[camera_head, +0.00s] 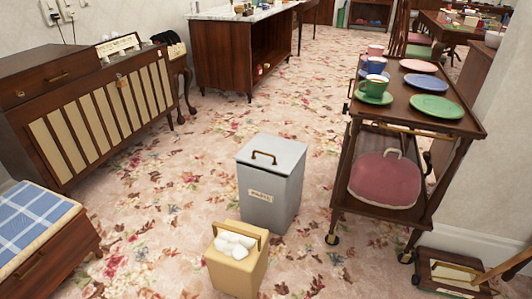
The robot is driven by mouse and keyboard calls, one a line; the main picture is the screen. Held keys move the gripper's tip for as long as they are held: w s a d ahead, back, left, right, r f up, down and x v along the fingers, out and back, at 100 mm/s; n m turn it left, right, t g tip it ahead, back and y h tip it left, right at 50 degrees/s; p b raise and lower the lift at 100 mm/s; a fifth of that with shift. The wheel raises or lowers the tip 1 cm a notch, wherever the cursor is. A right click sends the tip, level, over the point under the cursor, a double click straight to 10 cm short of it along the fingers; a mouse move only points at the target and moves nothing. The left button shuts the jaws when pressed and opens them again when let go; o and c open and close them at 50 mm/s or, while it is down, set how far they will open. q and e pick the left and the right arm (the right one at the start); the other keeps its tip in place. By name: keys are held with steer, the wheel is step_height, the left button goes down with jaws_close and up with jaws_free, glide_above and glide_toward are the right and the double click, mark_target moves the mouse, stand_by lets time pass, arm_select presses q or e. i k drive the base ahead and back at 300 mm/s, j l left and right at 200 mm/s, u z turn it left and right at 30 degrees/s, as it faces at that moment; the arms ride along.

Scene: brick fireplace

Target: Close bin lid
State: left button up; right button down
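A grey metal bin (266,200) stands upright on the floral carpet near the middle of the head view. Its light grey lid (273,153) has a brown handle (263,158) on top. The lid lies over the top of the bin and looks down; I cannot tell whether a small gap remains at its edge. A label is on the bin's front. Neither of my grippers is in view.
A tan container (238,264) holding white rounded items stands just in front of the bin. A wooden trolley (400,120) with plates and cups is to the right. A wooden cabinet (90,108) and a blue plaid-topped bench (35,235) are left. Carpet beyond the bin is open.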

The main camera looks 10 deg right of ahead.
mark_target(277, 154)
steer(key=i+j+z, duration=0.2)
steer(key=j, duration=0.35)
steer(key=j+z, duration=0.25)
steer(key=j, duration=0.25)
steer(key=i+j+z, duration=0.15)
steer(key=j, duration=0.2)
steer(key=i+j+z, duration=0.15)
steer(key=j, duration=0.2)
steer(key=i+j+z, duration=0.15)
steer(key=j, duration=0.2)
